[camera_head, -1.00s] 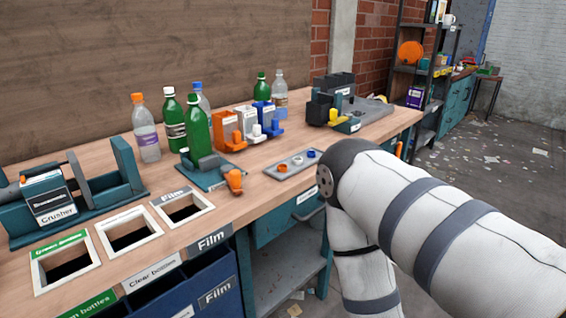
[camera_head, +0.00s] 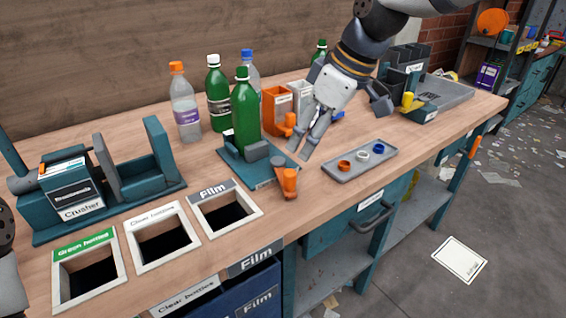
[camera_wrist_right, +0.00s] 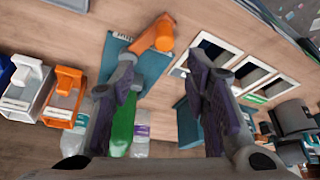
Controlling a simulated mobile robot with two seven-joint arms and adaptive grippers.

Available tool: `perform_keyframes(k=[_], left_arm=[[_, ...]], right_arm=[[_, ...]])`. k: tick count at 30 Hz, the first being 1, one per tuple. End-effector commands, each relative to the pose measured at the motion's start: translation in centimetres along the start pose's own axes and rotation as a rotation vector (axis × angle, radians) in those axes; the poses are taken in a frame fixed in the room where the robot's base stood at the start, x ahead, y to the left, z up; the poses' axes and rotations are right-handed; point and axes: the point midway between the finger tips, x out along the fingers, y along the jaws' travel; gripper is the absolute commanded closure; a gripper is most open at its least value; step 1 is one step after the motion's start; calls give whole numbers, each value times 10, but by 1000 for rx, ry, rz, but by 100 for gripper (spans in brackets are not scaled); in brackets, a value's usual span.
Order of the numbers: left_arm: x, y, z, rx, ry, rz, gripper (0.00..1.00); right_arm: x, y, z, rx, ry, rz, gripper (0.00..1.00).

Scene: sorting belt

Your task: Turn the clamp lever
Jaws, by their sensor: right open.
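The clamp lever (camera_head: 289,181) is an orange knob-ended handle at the front right of a teal clamp base (camera_head: 262,182) with grey blocks. A green bottle (camera_head: 246,120) stands upright at the clamp. My right gripper (camera_head: 299,148) reaches down from the upper right, its fingers open and empty, behind and slightly right of the lever and apart from it. My left gripper is out of view.
Bottles (camera_head: 185,108) stand behind the clamp. A grey tray (camera_head: 360,162) with small rings lies right of the lever. Labelled openings (camera_head: 226,212) and a crusher (camera_head: 80,190) are to the left.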

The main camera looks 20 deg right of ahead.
Motion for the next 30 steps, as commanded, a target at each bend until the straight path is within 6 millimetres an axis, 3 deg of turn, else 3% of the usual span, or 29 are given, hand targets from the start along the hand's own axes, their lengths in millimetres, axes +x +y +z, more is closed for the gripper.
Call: perform_keyframes(k=[6,12,16,24,30], left_arm=[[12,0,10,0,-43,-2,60],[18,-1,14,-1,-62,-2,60],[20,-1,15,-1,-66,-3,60],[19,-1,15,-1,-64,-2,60],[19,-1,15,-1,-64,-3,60]], right_arm=[[63,-1,4,3,-12,-10,57],[102,-1,3,3,-8,-7,57],[112,-1,2,3,-5,-5,57],[112,-1,2,3,-2,-2,57],[112,-1,2,3,-3,-2,100]])
